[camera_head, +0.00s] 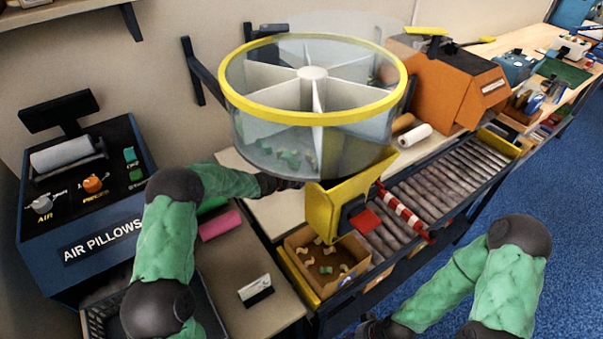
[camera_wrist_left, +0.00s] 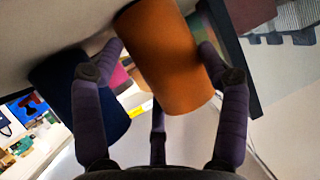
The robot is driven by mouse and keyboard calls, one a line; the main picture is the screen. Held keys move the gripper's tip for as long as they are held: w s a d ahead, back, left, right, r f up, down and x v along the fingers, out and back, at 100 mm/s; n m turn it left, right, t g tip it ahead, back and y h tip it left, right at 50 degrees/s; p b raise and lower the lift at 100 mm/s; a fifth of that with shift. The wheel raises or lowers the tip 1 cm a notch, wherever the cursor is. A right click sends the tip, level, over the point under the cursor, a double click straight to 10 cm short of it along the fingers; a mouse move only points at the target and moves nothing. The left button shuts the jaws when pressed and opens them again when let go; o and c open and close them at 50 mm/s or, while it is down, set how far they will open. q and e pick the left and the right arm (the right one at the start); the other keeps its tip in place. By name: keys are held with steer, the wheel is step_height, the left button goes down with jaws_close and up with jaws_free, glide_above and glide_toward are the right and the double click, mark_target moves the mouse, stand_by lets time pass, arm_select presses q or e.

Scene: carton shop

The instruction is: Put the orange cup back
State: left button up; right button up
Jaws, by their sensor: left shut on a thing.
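The orange cup (camera_wrist_left: 172,62) fills the middle of the left wrist view, tilted in the picture, between the dark fingers of my left gripper (camera_wrist_left: 158,75). The gripper is shut on it. In the head view my left arm reaches to the right under the clear drum; its gripper (camera_head: 277,184) is mostly hidden there and the cup cannot be made out. A dark blue cylinder (camera_wrist_left: 108,112) is beside the cup in the left wrist view. My right gripper (camera_head: 375,328) is only partly seen at the bottom edge, its fingers unclear.
The yellow-rimmed clear drum (camera_head: 312,112) stands over the yellow chute (camera_head: 335,210). An open carton (camera_head: 326,262) with packing pieces sits below it. A roller conveyor (camera_head: 440,190) runs to the back right. A pink block (camera_head: 220,226) and a white card (camera_head: 255,290) are on the table.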

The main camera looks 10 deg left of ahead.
arm_select(q)
steer(key=shift+f, duration=0.15)
steer(key=o, duration=1.1)
steer(key=shift+o, duration=0.2)
steer(key=shift+s+a+r, duration=0.2)
steer(key=shift+s+r, duration=0.05)
steer(key=shift+r, duration=0.1)
steer(key=p+v, duration=0.3)
steer(key=v, duration=0.8)
steer(key=shift+s, duration=0.2)
